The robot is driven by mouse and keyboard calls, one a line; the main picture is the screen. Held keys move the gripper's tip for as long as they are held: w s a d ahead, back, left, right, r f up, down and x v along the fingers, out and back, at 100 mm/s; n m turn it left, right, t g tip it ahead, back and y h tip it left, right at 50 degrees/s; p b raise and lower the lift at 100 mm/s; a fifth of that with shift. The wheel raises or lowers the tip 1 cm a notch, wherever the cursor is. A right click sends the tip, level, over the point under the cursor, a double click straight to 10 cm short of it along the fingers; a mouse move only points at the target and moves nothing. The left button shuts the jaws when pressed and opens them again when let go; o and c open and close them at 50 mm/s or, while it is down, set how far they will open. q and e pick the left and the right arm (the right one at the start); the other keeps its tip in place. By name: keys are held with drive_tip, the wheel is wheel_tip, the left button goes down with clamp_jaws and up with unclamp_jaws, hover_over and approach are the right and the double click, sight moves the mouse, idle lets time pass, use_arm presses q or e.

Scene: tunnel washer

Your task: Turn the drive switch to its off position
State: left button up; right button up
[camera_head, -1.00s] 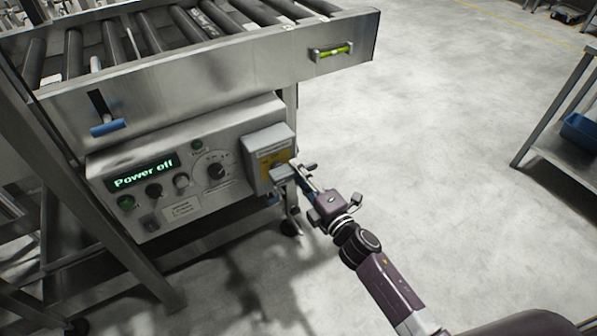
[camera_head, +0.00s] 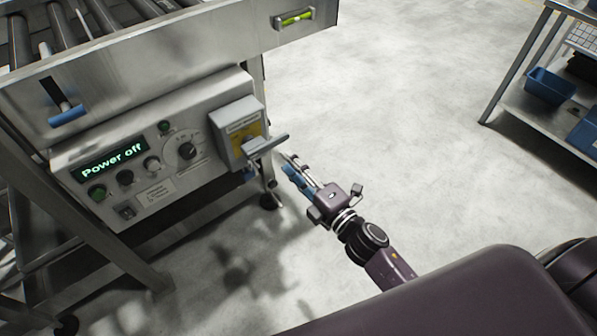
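A grey switch box with a yellow plate (camera_head: 238,130) and a large grey lever handle (camera_head: 264,145) is on the right end of the control panel. The handle sticks out toward the right; its label is too small to read. The panel's green display (camera_head: 110,160) reads "Power off". My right gripper (camera_head: 288,164) is just below and right of the handle, apart from it and empty. Its fingers, one with a blue part, look close together, but I cannot judge the gap. My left gripper is out of view.
The panel (camera_head: 172,182) also has a black rotary knob (camera_head: 187,151), several smaller knobs and a rocker switch. A roller conveyor (camera_head: 160,45) runs above it. A metal shelf with blue bins (camera_head: 548,86) stands at the right. The floor between is clear.

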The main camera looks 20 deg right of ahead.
drive_tip(key=shift+v, duration=1.55)
